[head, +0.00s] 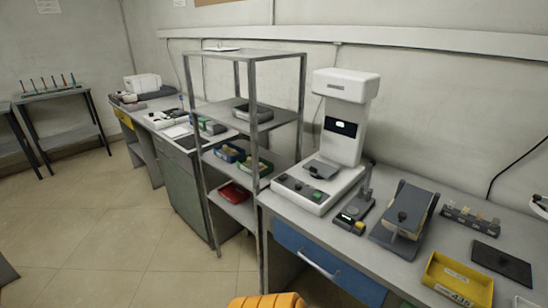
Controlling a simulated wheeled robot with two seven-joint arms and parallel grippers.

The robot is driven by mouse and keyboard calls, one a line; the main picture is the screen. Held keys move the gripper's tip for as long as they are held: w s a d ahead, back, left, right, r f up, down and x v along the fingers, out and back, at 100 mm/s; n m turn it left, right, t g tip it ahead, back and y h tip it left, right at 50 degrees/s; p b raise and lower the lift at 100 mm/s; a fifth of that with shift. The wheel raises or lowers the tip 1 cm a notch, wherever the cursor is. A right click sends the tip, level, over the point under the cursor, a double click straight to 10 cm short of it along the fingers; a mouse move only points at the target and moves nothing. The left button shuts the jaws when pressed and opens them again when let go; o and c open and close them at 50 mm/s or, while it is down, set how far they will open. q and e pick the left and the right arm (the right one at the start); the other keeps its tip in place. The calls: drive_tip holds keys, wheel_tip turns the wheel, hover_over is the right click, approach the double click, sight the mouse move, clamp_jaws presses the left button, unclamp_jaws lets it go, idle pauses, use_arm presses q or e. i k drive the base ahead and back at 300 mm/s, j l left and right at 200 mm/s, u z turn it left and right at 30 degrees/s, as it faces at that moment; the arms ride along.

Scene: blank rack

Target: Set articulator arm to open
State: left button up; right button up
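A grey device (404,218) with a flat base, a tilted upper plate, beige sides and a dark knob stands on the right bench in the head view. It looks like the articulator, but I cannot tell for sure. Its upper part slants up toward the wall; how far its arm is open is unclear at this size.
A white machine (340,135) stands left of the devices. A yellow bin (457,281), dark pad (502,262) and small rack (470,220) crowd the right side. The bench has a blue drawer (318,262). A metal shelf (248,57) stands left. The floor (110,230) is clear.

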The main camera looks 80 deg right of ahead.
sight(406, 211)
drive_tip(key=z, duration=3.85)
drive_tip(key=i+j+z, duration=0.2)
drive_tip(key=j, duration=0.4)
drive_tip(key=j+z, duration=0.2)
drive_tip(key=j, duration=0.35)
drive_tip(key=k, duration=0.05)
